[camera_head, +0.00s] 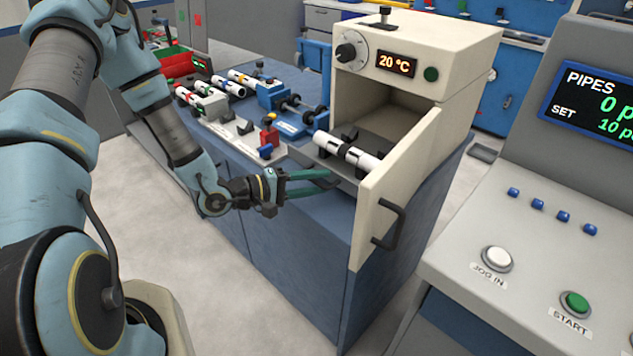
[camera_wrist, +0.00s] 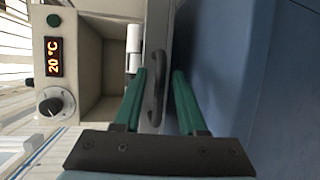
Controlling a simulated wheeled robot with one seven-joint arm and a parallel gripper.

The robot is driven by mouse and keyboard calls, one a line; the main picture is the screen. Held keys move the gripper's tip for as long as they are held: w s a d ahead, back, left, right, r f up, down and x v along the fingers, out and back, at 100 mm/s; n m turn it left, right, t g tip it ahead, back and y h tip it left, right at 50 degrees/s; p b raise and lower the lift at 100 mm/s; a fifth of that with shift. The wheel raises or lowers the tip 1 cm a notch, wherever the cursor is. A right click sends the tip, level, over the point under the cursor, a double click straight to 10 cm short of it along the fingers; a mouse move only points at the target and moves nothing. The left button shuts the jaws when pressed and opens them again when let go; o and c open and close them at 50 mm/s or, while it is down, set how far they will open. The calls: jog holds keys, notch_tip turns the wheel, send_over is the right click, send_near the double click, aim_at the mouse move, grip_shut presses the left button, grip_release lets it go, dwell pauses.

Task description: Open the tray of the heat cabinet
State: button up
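The cream heat cabinet (camera_head: 475,50) shows "20 °C", and its door (camera_head: 405,165) stands swung open at the right. Its grey tray (camera_head: 345,167) sits low in the opening, with white pipe pieces with black bands (camera_head: 365,160) on dark supports. The tray's dark handle (camera_wrist: 155,85) shows in the wrist view on the tray front. My gripper (camera_head: 325,181) is at the tray front. In the wrist view my gripper (camera_wrist: 159,72) has its green fingers apart, one on each side of the handle. I cannot tell whether either finger touches it.
The open door with its black handle (camera_head: 388,225) stands close to the right of my gripper. Fixtures with pipes (camera_head: 205,100) and a blue clamp device (camera_head: 285,100) occupy the bench to the left. A control console (camera_head: 530,220) stands at the right. The floor before the bench is clear.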

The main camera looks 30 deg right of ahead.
jog(key=b+v, duration=0.2)
jog(key=v, duration=0.9)
jog(key=shift+b, duration=0.4)
jog(key=shift+d, duration=0.1)
